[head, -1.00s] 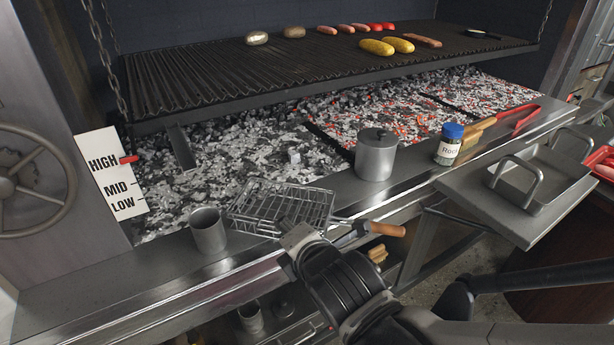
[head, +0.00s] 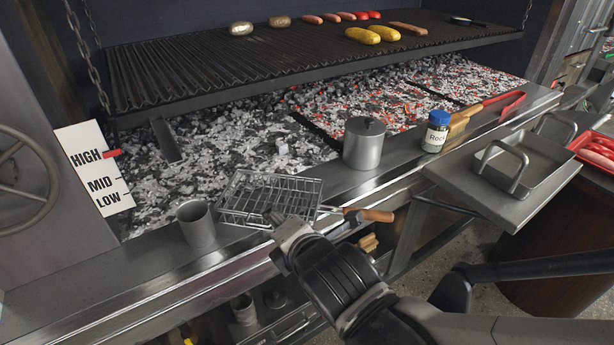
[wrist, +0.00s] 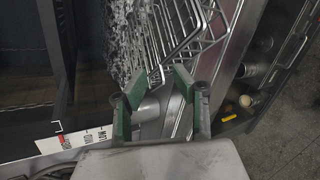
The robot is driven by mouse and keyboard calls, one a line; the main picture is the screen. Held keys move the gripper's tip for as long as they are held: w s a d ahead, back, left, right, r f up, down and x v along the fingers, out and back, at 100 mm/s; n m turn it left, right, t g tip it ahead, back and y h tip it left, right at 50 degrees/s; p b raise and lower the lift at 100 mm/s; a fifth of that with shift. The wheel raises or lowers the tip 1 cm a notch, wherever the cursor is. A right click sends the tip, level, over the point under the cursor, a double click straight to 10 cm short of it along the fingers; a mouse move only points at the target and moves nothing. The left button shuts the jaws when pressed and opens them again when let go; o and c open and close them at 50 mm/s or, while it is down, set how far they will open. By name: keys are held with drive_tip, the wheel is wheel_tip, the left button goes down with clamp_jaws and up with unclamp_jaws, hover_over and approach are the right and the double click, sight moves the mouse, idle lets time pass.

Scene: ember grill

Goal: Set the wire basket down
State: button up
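The wire basket (head: 262,187), a flat cage of metal bars with a wooden-gripped handle (head: 375,215) pointing right, is over the steel ledge along the coal bed in the head view. It looks nearly level; its contact with the ledge is hard to make out. My gripper (head: 281,221) is at its near side, fingertips partly hidden by the bars and my wrist. In the wrist view, the green-padded fingers of my gripper (wrist: 157,78) stand clearly apart, with basket wires (wrist: 172,45) just beyond and around their tips. I see no firm pinch on a wire.
A metal cup (head: 197,225) stands close left of the basket. A lidded pot (head: 364,146) and a blue-capped jar (head: 436,133) stand to the right on the ledge (head: 110,270). Hot coals (head: 225,140) lie behind, beneath the grill grate (head: 200,75). A handled tray (head: 515,185) is farther right.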

drive_tip(key=v, duration=1)
drive_tip(key=shift+s+d, duration=0.2)
drive_tip(key=shift+s, duration=0.15)
drive_tip(key=shift+r, duration=0.15)
drive_tip(key=w+d+r+m+g+h+p, duration=0.1)
drive_tip(key=d+m+h+p, duration=0.1)
drive_tip(key=d+m, duration=1)
drive_tip(key=w+d+r+m+g+h+p, duration=0.1)
drive_tip(key=d+m+h, duration=0.3)
drive_tip(key=d+m, duration=0.8)
drive_tip(key=m+g+p, duration=0.1)
drive_tip(key=m, duration=0.3)
drive_tip(key=shift+d+r+m+g+h+p, duration=0.3)
drive_tip(key=shift+r+p, duration=0.05)
drive_tip(key=shift+r, duration=0.05)
